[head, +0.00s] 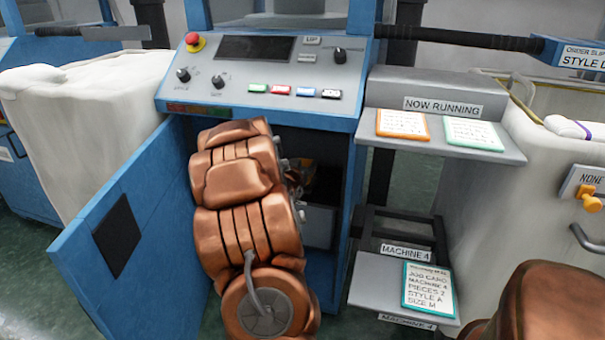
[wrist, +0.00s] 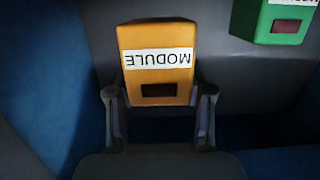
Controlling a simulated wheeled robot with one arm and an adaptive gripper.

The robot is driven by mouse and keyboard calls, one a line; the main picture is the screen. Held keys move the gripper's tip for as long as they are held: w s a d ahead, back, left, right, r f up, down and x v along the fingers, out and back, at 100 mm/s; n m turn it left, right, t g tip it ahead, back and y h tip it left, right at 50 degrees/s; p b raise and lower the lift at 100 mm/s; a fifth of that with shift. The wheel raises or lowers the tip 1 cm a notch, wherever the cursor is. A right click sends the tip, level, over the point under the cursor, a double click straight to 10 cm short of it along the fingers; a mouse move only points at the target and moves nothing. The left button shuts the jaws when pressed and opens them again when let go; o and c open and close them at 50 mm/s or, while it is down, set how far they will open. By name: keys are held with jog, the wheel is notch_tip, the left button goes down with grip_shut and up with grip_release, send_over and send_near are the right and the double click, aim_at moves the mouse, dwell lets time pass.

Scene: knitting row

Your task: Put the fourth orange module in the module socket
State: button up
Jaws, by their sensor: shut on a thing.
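The orange module (wrist: 158,70) is a block with a white MODULE label, upside down in the wrist view, and a dark red window. My gripper (wrist: 160,97) is shut on it, one finger at each side of its near end. A green module (wrist: 280,20) shows at the top right of the wrist view, apart from the orange one. In the head view my arm reaches into the open machine cabinet (head: 335,175) and hides most of the gripper. A small orange patch (head: 303,172) shows beside the wrist. I cannot make out the module socket or whether the module is seated.
The blue cabinet door (head: 160,225) stands open on the left. The control panel (head: 265,75) with a red stop button is above the opening. Shelves with cards (head: 402,124) stand close on the right. A grey box (head: 322,228) is low inside the cabinet.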

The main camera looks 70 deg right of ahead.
jog(key=shift+w+d, duration=0.35)
jog(key=shift+d, duration=0.3)
jog(key=shift+w+d, duration=0.3)
jog(key=shift+d, duration=0.3)
jog(key=shift+f+b, duration=0.85)
jog(key=shift+f, duration=0.95)
jog(key=shift+f, duration=0.15)
jog(key=o, duration=1.2)
jog(key=shift+o, duration=0.2)
